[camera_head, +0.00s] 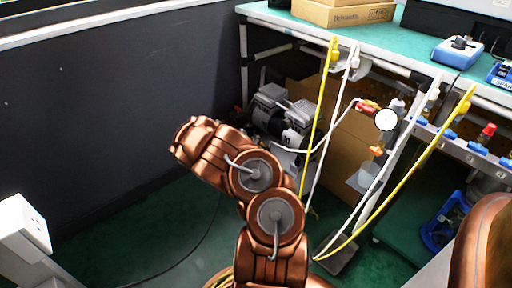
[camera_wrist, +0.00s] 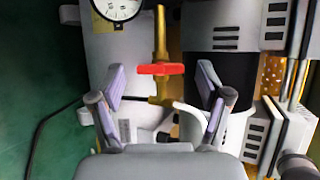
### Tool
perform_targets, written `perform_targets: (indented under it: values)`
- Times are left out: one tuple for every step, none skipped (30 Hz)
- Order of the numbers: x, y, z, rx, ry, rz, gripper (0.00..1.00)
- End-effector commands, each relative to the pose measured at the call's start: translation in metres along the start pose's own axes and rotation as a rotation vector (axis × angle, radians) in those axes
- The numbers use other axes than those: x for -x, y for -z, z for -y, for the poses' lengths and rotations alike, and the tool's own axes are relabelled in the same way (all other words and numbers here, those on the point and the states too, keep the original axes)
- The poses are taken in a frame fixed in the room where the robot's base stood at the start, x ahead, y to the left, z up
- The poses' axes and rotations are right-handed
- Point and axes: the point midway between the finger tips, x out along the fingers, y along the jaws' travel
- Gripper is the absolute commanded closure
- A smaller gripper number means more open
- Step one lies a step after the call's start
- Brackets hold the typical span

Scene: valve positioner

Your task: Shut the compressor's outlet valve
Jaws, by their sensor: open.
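The compressor (camera_head: 283,112) stands on the floor below the bench in the head view, partly hidden by my arm. In the wrist view its grey and white body (camera_wrist: 222,75) fills the right side. A red valve handle (camera_wrist: 160,69) sits on a thin upright brass pipe (camera_wrist: 160,35) and lies crosswise to it in the picture. My gripper (camera_wrist: 160,72) is open and empty, with one finger on each side of the red handle and a visible gap to each. Its depth relative to the handle is hard to tell. The gripper does not show clearly in the head view.
A round gauge (camera_wrist: 117,6) is at the wrist view's top, on a light grey body. In the head view, yellow and white hoses hang from the bench (camera_head: 415,60), right of the compressor. A cardboard box (camera_head: 345,150) stands behind them. The green floor at left is mostly clear.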

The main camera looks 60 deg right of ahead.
Motion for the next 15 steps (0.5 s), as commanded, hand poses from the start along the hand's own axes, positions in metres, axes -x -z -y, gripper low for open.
perform_targets:
  values:
    - [0.0,0.0,0.0,0.0,0.0,0.0,0.23]
    - [0.0,0.0,0.0,0.0,0.0,0.001,0.23]
    - [0.0,0.0,0.0,0.0,0.0,0.001,0.23]
    - [0.0,0.0,0.0,0.0,0.0,0.001,0.23]
    - [0.0,0.0,0.0,0.0,0.0,0.001,0.23]
    - [0.0,0.0,0.0,0.0,0.0,0.001,0.23]
    - [0.0,-0.001,0.0,0.0,0.0,0.001,0.23]
    - [0.001,-0.001,0.0,0.001,0.0,0.001,0.23]
    - [0.002,-0.001,0.0,0.001,0.0,0.001,0.23]
    - [0.003,-0.001,0.0,0.002,0.0,0.001,0.23]
    - [0.005,-0.001,0.0,0.002,0.0,0.001,0.23]
    - [0.008,-0.001,0.0,0.003,0.0,0.002,0.23]
    - [0.01,-0.001,-0.001,0.005,0.0,0.002,0.23]
    - [0.013,-0.001,-0.001,0.005,0.0,0.003,0.23]
    - [0.018,-0.002,0.0,0.007,0.001,0.005,0.23]
